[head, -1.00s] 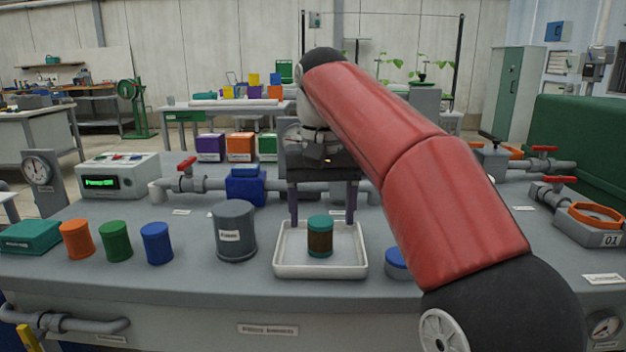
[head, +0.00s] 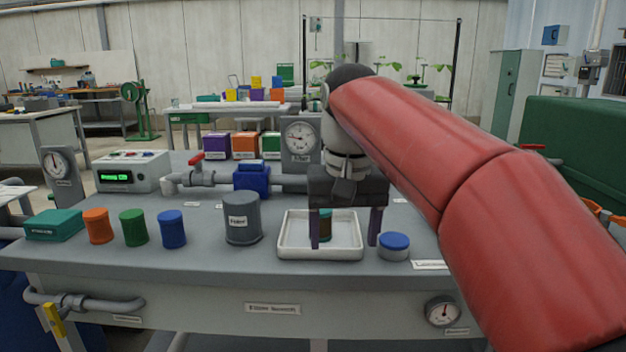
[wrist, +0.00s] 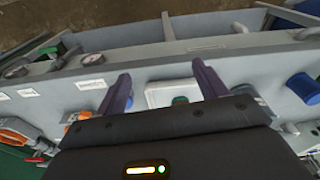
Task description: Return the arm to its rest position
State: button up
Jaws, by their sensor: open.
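My red arm reaches in from the right in the head view. I cannot tell how high the fingertips are above the tray.
A grey filter canister (head: 242,222) stands left of the tray, and a blue-lidded jar (head: 394,247) right of it. Orange (head: 98,226), green (head: 133,228) and blue (head: 172,229) canisters line the bench's left. A gauge (head: 300,138) and pipes with a red-handled valve (head: 197,160) stand behind.

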jog(key=s+d+f+t, duration=0.2)
jog(key=s+d+f, duration=0.3)
jog(key=s+f, duration=0.3)
jog(key=s+d+f+t, duration=0.2)
jog(key=s+d+f, duration=0.3)
jog(key=s+f, duration=0.4)
jog(key=shift+d+f+m, duration=0.3)
jog(key=shift+f+m, duration=0.1)
jog(key=shift+f, duration=0.05)
jog(key=shift+w, duration=0.1)
